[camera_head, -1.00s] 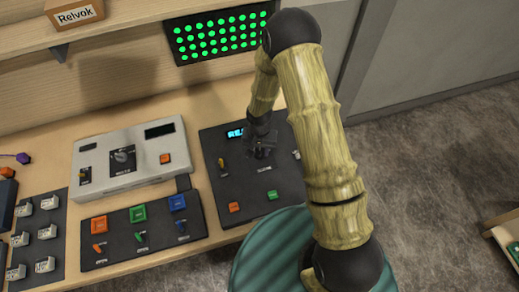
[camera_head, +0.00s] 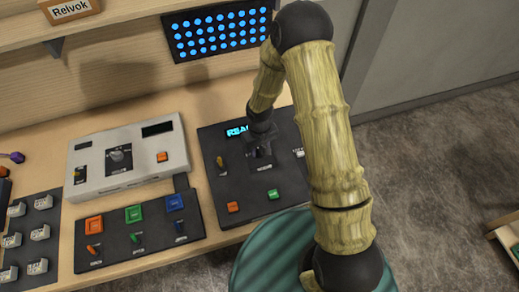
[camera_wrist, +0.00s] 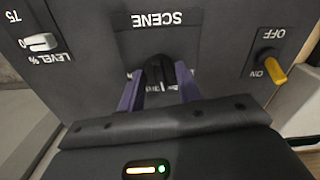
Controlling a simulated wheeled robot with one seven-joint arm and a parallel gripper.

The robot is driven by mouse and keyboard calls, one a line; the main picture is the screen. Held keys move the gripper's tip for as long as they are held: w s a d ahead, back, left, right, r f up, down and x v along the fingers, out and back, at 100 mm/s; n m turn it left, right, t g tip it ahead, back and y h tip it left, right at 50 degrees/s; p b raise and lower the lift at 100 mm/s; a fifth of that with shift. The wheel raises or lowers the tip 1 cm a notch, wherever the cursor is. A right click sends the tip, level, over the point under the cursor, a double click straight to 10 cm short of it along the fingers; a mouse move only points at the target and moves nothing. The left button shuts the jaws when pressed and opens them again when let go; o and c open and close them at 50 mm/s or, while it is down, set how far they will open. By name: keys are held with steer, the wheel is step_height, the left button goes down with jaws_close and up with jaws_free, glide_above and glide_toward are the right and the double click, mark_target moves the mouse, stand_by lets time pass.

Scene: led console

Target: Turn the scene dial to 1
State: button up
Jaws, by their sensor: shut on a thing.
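The scene dial (camera_wrist: 160,75) is a black knob on the dark console panel (camera_head: 240,192), under the SCENE label in the upside-down wrist view. My gripper (camera_wrist: 158,92) is shut on it, with its purple fingers on either side of the knob. In the head view my gripper (camera_head: 263,152) hides most of the dial. The numbers around the dial are mostly covered, so its setting cannot be read. The LED board (camera_head: 220,30) at the back is lit blue.
A yellow ON/OFF toggle (camera_wrist: 274,69) and a white level slider (camera_wrist: 40,42) flank the dial. Red (camera_head: 233,207) and green (camera_head: 273,194) buttons sit at the panel's front. A pale console box (camera_head: 125,158) stands to the left.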

mark_target(260, 149)
steer(key=n+b, duration=0.1)
steer(key=n, duration=0.5)
steer(key=shift+n, duration=0.3)
steer(key=n, duration=0.6)
steer(key=shift+w+d+n, duration=0.1)
steer(key=shift+n, duration=0.2)
steer(key=o, duration=1)
step_height(260, 149, up, 17)
steer(key=shift+r+b, duration=0.2)
steer(key=shift+b, duration=0.5)
